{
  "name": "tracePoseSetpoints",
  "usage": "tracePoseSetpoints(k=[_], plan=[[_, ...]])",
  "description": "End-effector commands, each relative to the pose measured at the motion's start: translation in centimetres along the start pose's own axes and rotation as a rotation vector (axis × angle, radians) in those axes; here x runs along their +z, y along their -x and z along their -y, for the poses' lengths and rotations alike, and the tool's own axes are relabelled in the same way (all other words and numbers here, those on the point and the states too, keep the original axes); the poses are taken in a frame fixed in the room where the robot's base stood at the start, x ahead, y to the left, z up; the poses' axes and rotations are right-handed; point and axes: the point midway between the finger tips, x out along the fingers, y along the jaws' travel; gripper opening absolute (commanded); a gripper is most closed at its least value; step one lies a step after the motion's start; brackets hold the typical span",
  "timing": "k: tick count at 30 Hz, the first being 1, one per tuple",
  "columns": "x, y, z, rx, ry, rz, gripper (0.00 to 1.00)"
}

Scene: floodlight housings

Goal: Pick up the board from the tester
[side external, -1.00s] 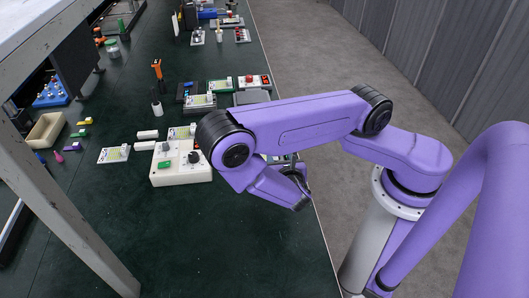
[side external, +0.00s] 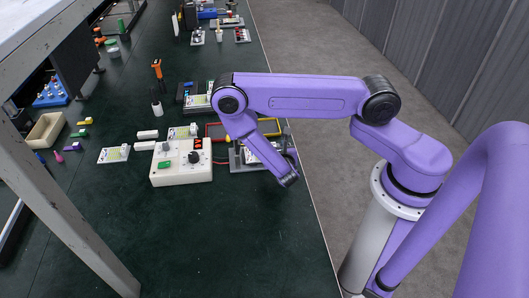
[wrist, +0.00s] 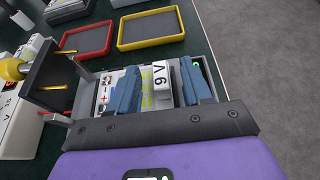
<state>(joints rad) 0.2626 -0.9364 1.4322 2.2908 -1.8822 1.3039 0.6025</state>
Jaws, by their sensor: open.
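The tester (side external: 247,168), a grey fixture on the bench near its right edge, is partly hidden by my arm in the side external view. In the wrist view it shows a dark upright plate (wrist: 55,68) with a yellow knob at the left. A pale board (wrist: 146,78) with a coloured label and a white block marked "6 V" (wrist: 162,76) lies on the fixture. My gripper (wrist: 160,78) is open, with its two blue fingers over the board on either side of the white block. Whether the fingers touch anything cannot be told.
A red-rimmed tray (wrist: 84,53) and a yellow-rimmed tray (wrist: 152,43) lie just beyond the fixture. A cream control box (side external: 180,177) with a knob and red display stands to its left. The front of the bench is clear; its edge runs close at the right.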

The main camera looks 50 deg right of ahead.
Motion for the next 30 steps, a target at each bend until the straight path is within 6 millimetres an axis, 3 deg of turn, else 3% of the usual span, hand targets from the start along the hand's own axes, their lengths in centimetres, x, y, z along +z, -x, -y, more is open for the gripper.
tracePoseSetpoints(k=[8, 12, 13, 30], plan=[[0.0, -0.3, 0.0, 0.001, 0.002, 0.000, 0.49], [0.0, -0.3, 0.0, 0.001, 0.002, 0.000, 0.03], [0.0, -0.3, 0.0, 0.001, 0.002, 0.000, 0.00], [1.1, 0.2, -0.1, 0.001, 0.000, 0.001, 0.00]])
